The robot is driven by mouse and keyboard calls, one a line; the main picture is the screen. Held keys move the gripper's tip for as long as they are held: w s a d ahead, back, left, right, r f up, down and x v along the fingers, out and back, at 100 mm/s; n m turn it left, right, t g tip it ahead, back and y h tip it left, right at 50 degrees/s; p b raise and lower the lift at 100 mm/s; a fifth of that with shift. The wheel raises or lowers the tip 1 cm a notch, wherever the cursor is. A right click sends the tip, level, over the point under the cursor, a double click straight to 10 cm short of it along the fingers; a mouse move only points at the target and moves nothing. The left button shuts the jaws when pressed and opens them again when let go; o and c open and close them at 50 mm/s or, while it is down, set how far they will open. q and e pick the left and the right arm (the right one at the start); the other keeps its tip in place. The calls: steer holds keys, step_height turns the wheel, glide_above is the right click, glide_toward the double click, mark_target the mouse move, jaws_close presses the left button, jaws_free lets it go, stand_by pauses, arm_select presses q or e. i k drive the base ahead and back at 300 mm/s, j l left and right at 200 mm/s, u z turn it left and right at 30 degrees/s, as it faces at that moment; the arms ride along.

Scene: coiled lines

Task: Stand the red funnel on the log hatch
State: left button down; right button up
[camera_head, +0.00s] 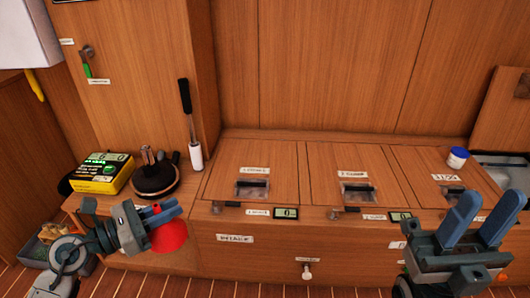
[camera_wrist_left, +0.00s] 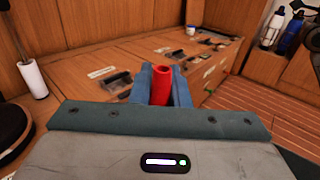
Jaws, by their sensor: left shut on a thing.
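My left gripper (camera_head: 166,212) is shut on the red funnel (camera_head: 170,237) and holds it in front of the bench's left part. The cone hangs below the fingers. In the left wrist view the funnel's narrow red spout (camera_wrist_left: 161,85) stands between the two blue fingers (camera_wrist_left: 161,82). Three hatches are set in the bench top: a left (camera_head: 225,183), a middle (camera_head: 335,160) and a right one (camera_head: 425,162). Their labels are too small to read surely, so I cannot tell which is the log hatch. My right gripper (camera_head: 482,220) is open and empty before the right hatch.
A white jar with a blue lid (camera_head: 457,158) stands on the right hatch. A yellow meter (camera_head: 102,173), a dark round base (camera_head: 154,182) and a white roller with a black handle (camera_head: 195,155) stand at the left. The left and middle hatches are clear except for their recessed handles.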

mark_target(420, 163)
steer(key=k+z, duration=0.25)
steer(key=k+l+z, duration=0.25)
steer(key=i+l+z, duration=0.7)
steer(key=i, duration=0.15)
steer(key=i+l, duration=0.2)
steer(key=i, duration=0.2)
steer(key=i+l, duration=0.2)
steer(key=i, duration=0.2)
steer(key=i+l, duration=0.2)
steer(key=i, duration=0.2)
